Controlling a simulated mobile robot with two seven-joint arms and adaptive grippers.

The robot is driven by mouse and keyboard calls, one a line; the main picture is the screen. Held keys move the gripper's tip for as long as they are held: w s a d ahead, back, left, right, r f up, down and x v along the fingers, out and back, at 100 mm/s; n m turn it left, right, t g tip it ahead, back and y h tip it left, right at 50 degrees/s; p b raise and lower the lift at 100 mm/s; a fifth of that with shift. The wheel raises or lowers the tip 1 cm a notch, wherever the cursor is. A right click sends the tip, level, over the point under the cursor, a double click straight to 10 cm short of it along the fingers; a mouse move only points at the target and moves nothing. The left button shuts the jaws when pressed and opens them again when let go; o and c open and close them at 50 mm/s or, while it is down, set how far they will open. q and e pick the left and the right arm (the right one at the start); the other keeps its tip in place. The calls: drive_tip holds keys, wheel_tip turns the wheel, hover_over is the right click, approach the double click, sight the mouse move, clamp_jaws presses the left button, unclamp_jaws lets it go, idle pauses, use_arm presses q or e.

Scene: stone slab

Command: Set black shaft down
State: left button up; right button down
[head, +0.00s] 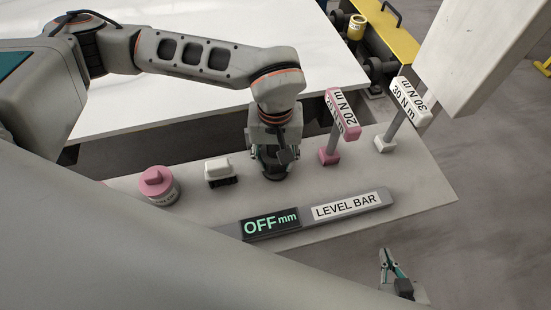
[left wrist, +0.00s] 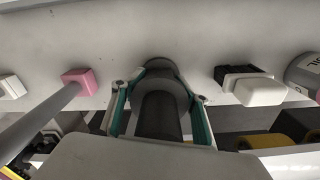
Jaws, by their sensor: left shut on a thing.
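The black shaft (left wrist: 158,115) stands between the two fingers of my left gripper (left wrist: 160,100) in the left wrist view, with a wider dark round end beyond them. In the head view my left gripper (head: 272,153) points down over the grey ledge and is shut on the shaft. The shaft's dark lower end (head: 277,173) shows just below the fingers, at or very near the ledge top; I cannot tell whether it touches. The upper part is hidden by the gripper. My right gripper (head: 391,266) is low at the right, off the ledge; its finger opening is unclear.
On the ledge (head: 420,190) are a pink-topped pot (head: 158,187), a white block on a black base (head: 219,172), and a level bar (head: 348,206) reading OFF. A pink 20 N m wrench (head: 329,154) and white 30 N m wrench (head: 385,144) stand to the right.

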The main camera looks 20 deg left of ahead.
use_arm(q)
drive_tip(key=shift+f, duration=0.1)
drive_tip(key=o, duration=1.4)
drive_tip(key=shift+o, duration=0.2)
wheel_tip(320, 180, up, 12)
drive_tip(key=shift+r+p, duration=0.15)
drive_tip(key=shift+p, duration=0.4)
